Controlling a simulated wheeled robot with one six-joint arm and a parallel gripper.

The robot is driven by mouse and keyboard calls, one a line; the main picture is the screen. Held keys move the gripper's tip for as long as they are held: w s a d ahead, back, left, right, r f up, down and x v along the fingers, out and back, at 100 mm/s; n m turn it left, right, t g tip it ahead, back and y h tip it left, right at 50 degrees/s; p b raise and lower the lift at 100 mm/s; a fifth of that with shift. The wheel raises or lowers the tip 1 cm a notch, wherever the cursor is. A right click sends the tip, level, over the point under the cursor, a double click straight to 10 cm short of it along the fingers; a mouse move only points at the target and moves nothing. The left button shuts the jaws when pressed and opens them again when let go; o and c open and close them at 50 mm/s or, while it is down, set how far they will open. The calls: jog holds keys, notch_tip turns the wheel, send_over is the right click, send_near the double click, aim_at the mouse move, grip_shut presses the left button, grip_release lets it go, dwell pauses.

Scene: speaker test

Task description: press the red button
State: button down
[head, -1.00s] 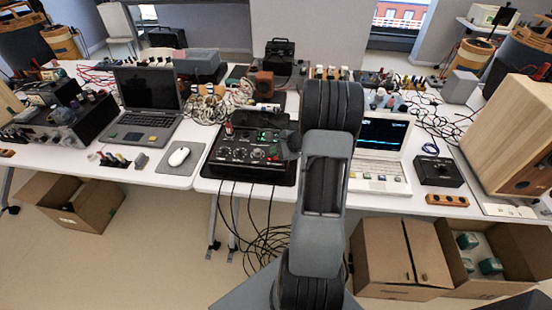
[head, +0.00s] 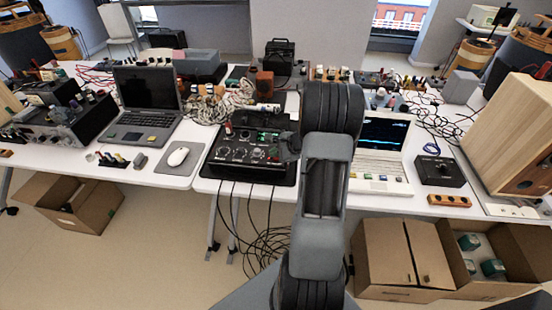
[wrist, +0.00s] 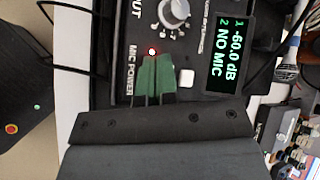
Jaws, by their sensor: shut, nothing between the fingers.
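A black control box (head: 225,154) with knobs and a small display stands on the middle of the table. In the wrist view its panel (wrist: 113,60) fills the top, with a "MIC POWER" label. A small bright red spot (wrist: 152,51), button or lamp, shows beside a green patch (wrist: 165,75). In the head view my arm hides most of the gripper, at the box's right side.
A white square button (wrist: 187,77) and a display (wrist: 229,52) reading "NO MIC" lie right of the fingers. A white laptop (head: 378,169) stands right of the box; a mouse (head: 178,156) lies left. Cables (head: 262,240) hang below the table.

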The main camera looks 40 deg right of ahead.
aim_at(276, 159)
jog(key=shift+f+b, duration=0.5)
jog(key=shift+b, duration=0.05)
dwell(0.4)
jog(key=shift+r, duration=0.1)
jog(key=shift+r+p, duration=0.65)
jog(key=shift+r, duration=0.25)
jog(key=shift+r, duration=0.15)
notch_tip(276, 159, up, 6)
jog(key=p, duration=0.3)
jog(key=shift+p, duration=0.4)
jog(key=shift+f, duration=0.2)
